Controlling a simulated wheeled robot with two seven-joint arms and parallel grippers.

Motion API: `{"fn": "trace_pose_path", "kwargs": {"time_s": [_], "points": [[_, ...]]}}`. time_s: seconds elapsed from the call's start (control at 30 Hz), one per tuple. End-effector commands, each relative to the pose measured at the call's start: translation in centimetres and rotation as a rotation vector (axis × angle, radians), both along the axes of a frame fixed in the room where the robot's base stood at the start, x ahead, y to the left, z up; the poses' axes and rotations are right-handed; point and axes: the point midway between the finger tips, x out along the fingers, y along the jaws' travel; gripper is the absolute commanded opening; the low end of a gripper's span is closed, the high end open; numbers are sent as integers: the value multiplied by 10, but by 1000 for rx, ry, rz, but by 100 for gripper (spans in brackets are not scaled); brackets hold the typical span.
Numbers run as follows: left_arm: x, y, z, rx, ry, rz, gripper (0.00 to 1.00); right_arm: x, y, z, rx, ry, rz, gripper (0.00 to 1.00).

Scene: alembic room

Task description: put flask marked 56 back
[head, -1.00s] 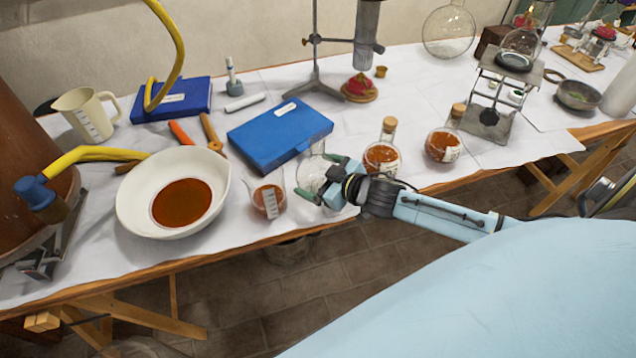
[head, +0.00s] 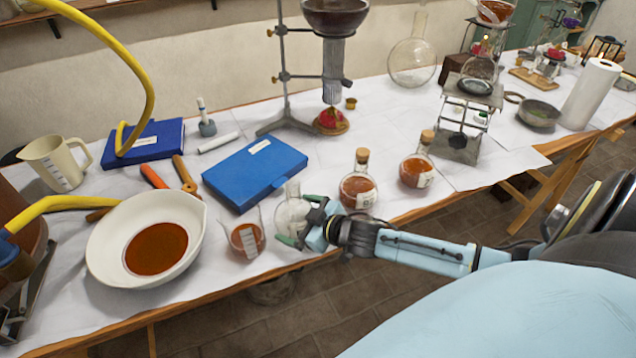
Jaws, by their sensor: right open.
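A clear round flask (head: 290,212) without visible liquid stands near the table's front edge. My right gripper (head: 301,220) is open beside it, its green-tipped fingers pointing at the flask and overlapping its lower right side in the picture. I cannot tell whether they touch it. Two corked round flasks with orange-brown contents stand to the right: a nearer one (head: 358,190) and a farther one (head: 416,171). Both have pale labels. No number 56 is readable on any flask. My left gripper is not in view.
A labelled beaker (head: 246,238) of orange liquid stands just left of the clear flask, with a white bowl (head: 102,258) further left. A blue case (head: 250,172) lies behind. A burner stand (head: 283,70) and a metal jack (head: 457,149) stand further back.

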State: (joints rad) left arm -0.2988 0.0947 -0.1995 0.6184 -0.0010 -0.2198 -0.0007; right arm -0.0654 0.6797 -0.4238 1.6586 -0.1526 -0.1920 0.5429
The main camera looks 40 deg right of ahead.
Motion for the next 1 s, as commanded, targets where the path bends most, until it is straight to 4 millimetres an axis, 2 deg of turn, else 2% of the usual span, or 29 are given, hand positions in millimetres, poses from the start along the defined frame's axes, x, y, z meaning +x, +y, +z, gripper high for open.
{"fn": "trace_pose_path", "kwargs": {"time_s": [0.27,0.53,0.73,1.0], "points": [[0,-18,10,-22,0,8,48,-44,-11,19,-1,2,1,100],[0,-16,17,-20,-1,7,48,-82,-21,35,-1,2,0,100],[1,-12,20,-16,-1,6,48,-96,-25,42,-1,-1,0,100],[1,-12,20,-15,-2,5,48,-99,-26,43,-1,-3,0,100]]}}
